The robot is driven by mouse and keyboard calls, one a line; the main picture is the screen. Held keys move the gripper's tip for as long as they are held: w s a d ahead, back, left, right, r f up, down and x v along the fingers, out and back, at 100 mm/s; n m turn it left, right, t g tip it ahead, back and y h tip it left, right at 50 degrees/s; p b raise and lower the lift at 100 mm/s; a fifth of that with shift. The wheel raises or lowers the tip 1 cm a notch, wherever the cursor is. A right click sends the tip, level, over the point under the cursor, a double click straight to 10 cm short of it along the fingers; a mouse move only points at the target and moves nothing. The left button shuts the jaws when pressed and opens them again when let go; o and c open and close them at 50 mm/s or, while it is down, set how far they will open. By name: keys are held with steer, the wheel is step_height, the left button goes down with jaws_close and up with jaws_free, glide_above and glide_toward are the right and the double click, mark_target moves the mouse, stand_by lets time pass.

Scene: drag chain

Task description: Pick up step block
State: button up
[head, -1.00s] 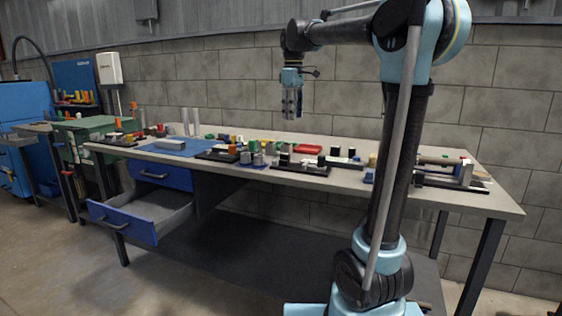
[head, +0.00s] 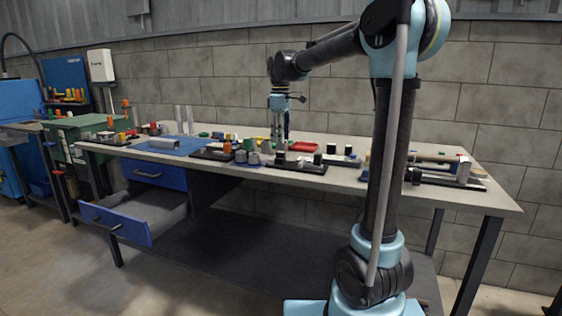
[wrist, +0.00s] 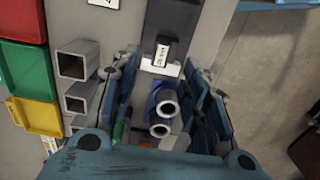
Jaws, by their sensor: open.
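My gripper (head: 279,146) hangs down over the middle of the workbench, its tips low among small parts in the head view. In the wrist view my gripper (wrist: 165,105) is open, with blue-grey fingers on both sides. Between and below them are two round grey tubes (wrist: 162,118) with a blue part beside them. Nothing is visibly gripped. I cannot tell for certain which part is the step block. The fingers and palm hide part of what lies below.
In the wrist view, square hollow tubes (wrist: 75,65) stand left, beside red, yellow and green bins (wrist: 32,112); a black tray (wrist: 170,25) with a label lies above. In the head view, the crowded workbench (head: 490,208) has an open blue drawer (head: 118,222) at left.

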mark_target(279, 152)
steer(key=shift+a+f, duration=0.2)
steer(key=shift+f, duration=2.85)
steer(key=shift+c, duration=0.3)
jaws_close()
